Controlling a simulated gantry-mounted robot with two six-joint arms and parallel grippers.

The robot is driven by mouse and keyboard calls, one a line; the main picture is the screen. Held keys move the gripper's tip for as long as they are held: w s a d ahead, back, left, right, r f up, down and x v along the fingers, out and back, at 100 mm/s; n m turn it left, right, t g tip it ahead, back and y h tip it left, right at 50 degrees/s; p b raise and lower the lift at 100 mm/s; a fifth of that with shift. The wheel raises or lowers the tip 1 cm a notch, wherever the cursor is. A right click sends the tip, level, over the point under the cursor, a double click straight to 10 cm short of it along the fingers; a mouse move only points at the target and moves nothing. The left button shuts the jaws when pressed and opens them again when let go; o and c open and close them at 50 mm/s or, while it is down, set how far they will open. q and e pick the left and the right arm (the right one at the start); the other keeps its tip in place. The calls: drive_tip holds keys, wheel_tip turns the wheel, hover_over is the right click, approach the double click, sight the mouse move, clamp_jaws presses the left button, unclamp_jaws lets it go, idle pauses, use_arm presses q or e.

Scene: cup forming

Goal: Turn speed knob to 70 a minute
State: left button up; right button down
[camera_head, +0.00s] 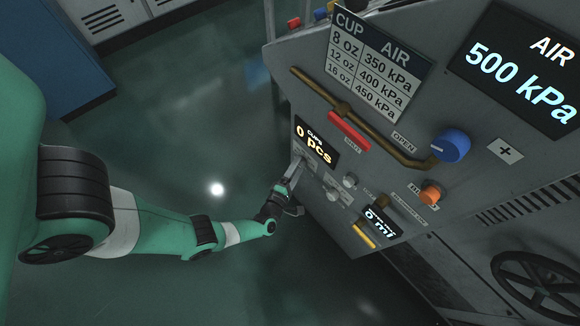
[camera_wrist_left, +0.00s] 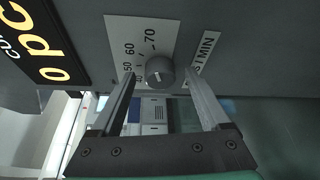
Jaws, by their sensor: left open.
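In the left wrist view the grey speed knob (camera_wrist_left: 160,72) sits on a white dial plate (camera_wrist_left: 138,40) marked 50, 60 and 70. A label ending in "/MIN" (camera_wrist_left: 204,55) is beside it. The knob has a small pale mark, but which number it points to is not clear. My left gripper (camera_wrist_left: 159,78) is open, with one finger at each side of the knob; contact cannot be told. In the head view my left gripper (camera_head: 294,176) is at the machine's panel below the "0 pcs" display (camera_head: 316,144), and the knob is not clear there. My right gripper is not in view.
Other small knobs (camera_head: 350,180) are close to the right of my left gripper. A brass lever (camera_head: 390,148) with a blue end, an orange knob (camera_head: 430,193) and a yellow bar (camera_head: 364,236) are farther right. Open floor (camera_head: 190,110) is to the left.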

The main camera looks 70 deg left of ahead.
use_arm(q)
drive_tip(key=p+v, duration=0.2)
drive_tip(key=v, duration=0.8)
drive_tip(key=shift+s+d+p, duration=0.2)
drive_tip(key=shift+s+p, duration=0.1)
drive_tip(key=shift+w, duration=0.1)
